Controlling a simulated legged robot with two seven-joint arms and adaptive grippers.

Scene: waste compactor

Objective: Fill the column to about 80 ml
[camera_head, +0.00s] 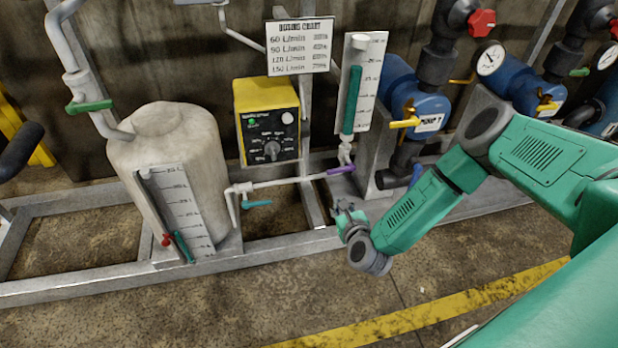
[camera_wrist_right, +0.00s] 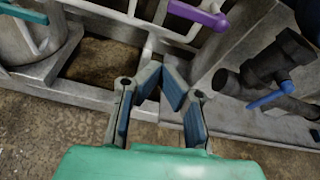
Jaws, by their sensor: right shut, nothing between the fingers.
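A graduated column (camera_head: 375,93) hangs upright at the centre of the head view. Its teal filling reaches well above the middle of the scale; the small numbers are too blurred to read surely. Below it, a purple valve handle (camera_head: 340,170) lies roughly along the thin white pipe; it also shows in the right wrist view (camera_wrist_right: 208,17). A teal valve handle (camera_head: 257,204) is at the pipe's left end. My right gripper (camera_head: 342,208) is shut and empty, below and apart from the purple handle. My left gripper is not in view.
A beige tank (camera_head: 170,140) with a level gauge (camera_head: 180,205) stands left. A yellow control box (camera_head: 267,120) with a dial sits beneath a rate chart (camera_head: 299,46). A pump (camera_head: 425,108) and a blue handle (camera_head: 415,175) are to the right. Grey frame rails run low; the front floor is open.

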